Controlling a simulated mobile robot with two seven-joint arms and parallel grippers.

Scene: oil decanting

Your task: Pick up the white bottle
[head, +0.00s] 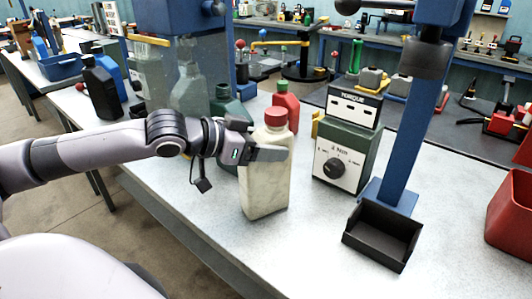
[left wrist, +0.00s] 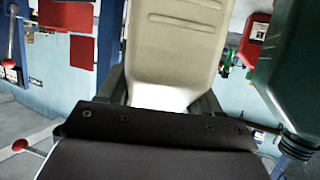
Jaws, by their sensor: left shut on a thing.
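The white bottle (head: 266,185) with a red cap is upright over the near part of the light table. It also fills the upper middle of the left wrist view (left wrist: 178,45). My left gripper (head: 268,154) is shut on the bottle's upper body, with one finger across its near face. The far finger is hidden behind the bottle in the head view. I cannot tell whether the bottle's base touches the table. My right gripper is not in view.
A dark green bottle (head: 226,106) and a red bottle (head: 287,106) stand close behind. A green tester box (head: 347,150) stands to the right. A blue post (head: 406,140), a black tray (head: 383,236) and a red bin (head: 512,215) are farther right. The table front (head: 300,255) is clear.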

